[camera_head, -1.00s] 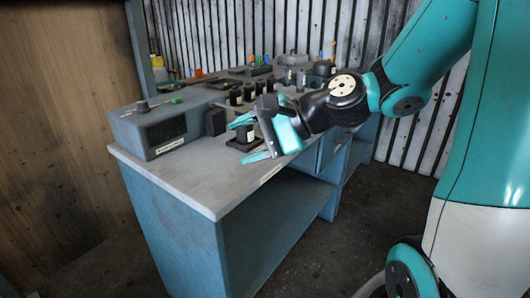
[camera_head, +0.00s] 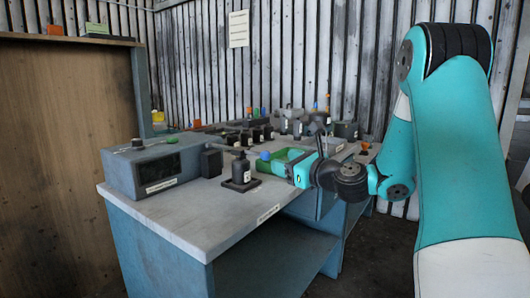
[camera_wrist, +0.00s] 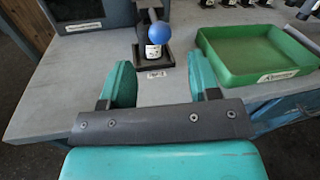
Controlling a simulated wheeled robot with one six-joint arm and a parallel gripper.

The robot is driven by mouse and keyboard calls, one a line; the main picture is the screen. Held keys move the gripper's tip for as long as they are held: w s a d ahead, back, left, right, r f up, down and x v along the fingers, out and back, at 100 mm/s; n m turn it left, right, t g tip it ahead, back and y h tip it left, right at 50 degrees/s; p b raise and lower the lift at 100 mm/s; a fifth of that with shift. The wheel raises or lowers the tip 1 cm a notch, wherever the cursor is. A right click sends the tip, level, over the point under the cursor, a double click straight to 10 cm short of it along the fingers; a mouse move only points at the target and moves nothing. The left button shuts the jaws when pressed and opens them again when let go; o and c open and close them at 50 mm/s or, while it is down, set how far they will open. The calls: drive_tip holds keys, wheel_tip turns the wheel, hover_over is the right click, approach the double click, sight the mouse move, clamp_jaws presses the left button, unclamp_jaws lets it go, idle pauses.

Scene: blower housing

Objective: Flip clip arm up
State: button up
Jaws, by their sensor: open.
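A small black clip device (camera_head: 240,172) stands upright on a dark square base near the bench's front edge. Its arm ends in a blue ball (camera_head: 264,155), which sticks out to the right near the top of the body. In the wrist view the blue ball (camera_wrist: 159,31) covers part of the body, whose white label (camera_wrist: 153,51) shows below it. My gripper (camera_wrist: 160,82) is open and empty, its two teal fingers apart, with the device ahead of the gap between them. In the head view my gripper (camera_head: 290,170) is to the right of the device.
A green tray (camera_wrist: 236,77) lies to the right of the device, close to my right finger. A blue-grey box with a dark panel (camera_head: 150,170) stands left, with a small black block (camera_head: 211,163) beside it. Several black bottles stand behind. The front bench top (camera_head: 190,205) is clear.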

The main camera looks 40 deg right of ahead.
sight(269, 156)
drive_tip(key=w, duration=0.2)
drive_tip(key=w+a+p, duration=0.1)
drive_tip(key=w, duration=0.5)
drive_tip(key=shift+w+a, duration=0.1)
drive_tip(key=shift+a, duration=0.05)
drive_tip(key=shift+c, duration=0.4)
clamp_jaws()
drive_tip(key=shift+p, duration=0.3)
